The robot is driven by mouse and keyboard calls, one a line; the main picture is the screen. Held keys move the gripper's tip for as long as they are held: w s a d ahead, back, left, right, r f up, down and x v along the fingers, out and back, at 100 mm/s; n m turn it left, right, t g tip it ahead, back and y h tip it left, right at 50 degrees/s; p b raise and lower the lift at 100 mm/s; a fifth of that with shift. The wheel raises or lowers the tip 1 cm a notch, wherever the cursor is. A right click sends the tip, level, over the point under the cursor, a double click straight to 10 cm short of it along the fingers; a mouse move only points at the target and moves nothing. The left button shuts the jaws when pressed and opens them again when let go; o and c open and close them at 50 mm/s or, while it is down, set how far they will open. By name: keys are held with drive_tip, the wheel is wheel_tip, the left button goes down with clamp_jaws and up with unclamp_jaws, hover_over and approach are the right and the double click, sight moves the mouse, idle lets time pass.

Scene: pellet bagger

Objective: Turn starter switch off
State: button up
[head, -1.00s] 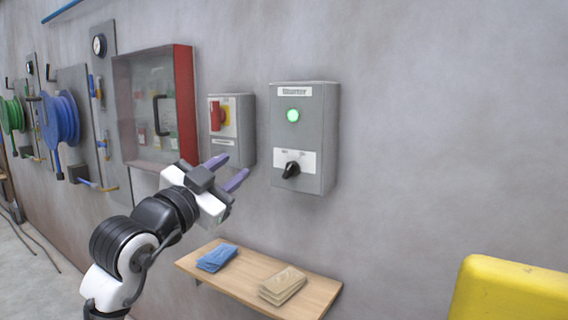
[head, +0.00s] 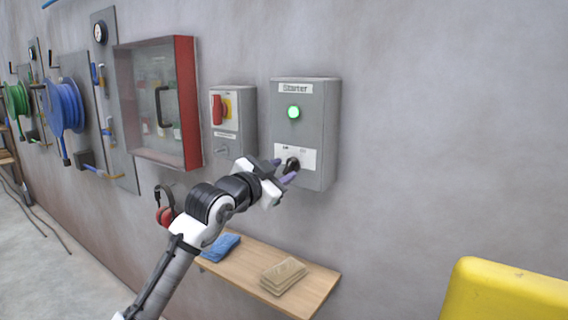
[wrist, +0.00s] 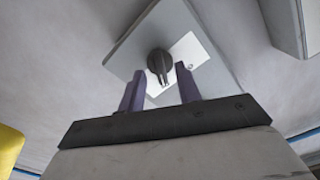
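The starter box (head: 306,135) is a grey wall box labelled "Starter" with a green lamp (head: 293,112) that is lit. Its black rotary switch (wrist: 160,62) sits on a white plate and shows between my fingers in the wrist view. In the head view the switch (head: 292,164) is partly hidden by my gripper. My gripper (head: 284,174) is at the lower front of the box, with its purple fingers apart on either side of the knob. It also shows open in the wrist view (wrist: 160,92). I cannot tell whether a finger touches the knob.
A grey box with a red-and-yellow switch (head: 222,108) is left of the starter box. A red-framed cabinet (head: 160,100) is further left. Below, a wooden shelf (head: 316,290) holds blue and tan cloths. A yellow object (head: 505,290) stands at lower right.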

drive_tip(key=shift+x, duration=0.85)
drive_tip(key=shift+c, duration=0.4)
clamp_jaws()
drive_tip(key=shift+n, duration=0.3)
drive_tip(key=n+p, duration=0.1)
drive_tip(key=n, duration=0.4)
drive_tip(key=shift+n+p, duration=0.3)
drive_tip(key=n+p, duration=0.2)
drive_tip(key=n, duration=0.3)
drive_tip(key=shift+n+p, duration=0.3)
drive_tip(key=shift+p, duration=0.1)
drive_tip(key=shift+o, duration=0.4)
unclamp_jaws()
